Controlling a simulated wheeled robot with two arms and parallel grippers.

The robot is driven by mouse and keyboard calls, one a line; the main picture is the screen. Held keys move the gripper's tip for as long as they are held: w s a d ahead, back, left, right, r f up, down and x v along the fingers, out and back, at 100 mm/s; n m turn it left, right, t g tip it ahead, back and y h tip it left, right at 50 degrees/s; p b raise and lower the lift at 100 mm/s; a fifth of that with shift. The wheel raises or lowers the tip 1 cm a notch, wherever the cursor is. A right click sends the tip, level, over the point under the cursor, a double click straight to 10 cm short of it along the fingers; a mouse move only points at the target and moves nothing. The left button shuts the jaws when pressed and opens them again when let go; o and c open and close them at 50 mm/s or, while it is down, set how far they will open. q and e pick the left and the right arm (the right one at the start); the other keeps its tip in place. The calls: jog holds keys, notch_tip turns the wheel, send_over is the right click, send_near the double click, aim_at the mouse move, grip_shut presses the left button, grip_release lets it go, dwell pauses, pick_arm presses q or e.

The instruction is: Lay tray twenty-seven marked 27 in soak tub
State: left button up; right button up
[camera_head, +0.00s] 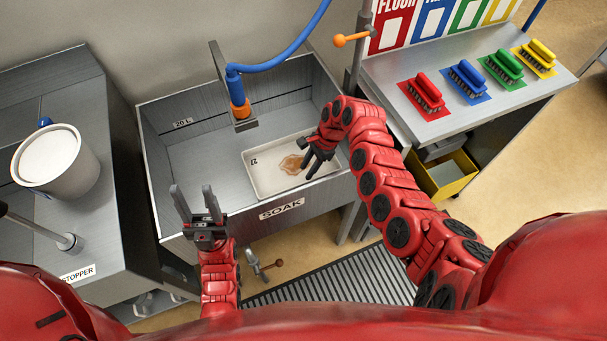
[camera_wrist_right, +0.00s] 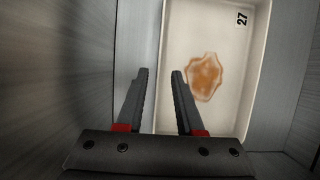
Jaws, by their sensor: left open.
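The cream tray (camera_head: 262,183) lies on the floor of the grey soak tub (camera_head: 160,180), toward its front right, with a brown stain inside. The 27 on the tray (camera_wrist_right: 225,75) reads clearly in the right wrist view. My right gripper (camera_head: 314,166) is at the tray's right end. In the right wrist view, its fingers (camera_wrist_right: 160,72) are apart, one on each side of the line of a tray wall; contact cannot be told. My left gripper (camera_head: 195,190) is open and empty, fingers up, at the tub's front left corner.
A blue hose with an orange nozzle (camera_head: 239,106) hangs over the tub. A white bucket (camera_head: 56,160) stands on the left counter. Several coloured brushes (camera_head: 426,90) sit on the right bench, above a yellow bin (camera_head: 447,172). The tub's left floor is clear.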

jog(key=shift+b+v, duration=0.65)
jog(key=shift+v, duration=2.35)
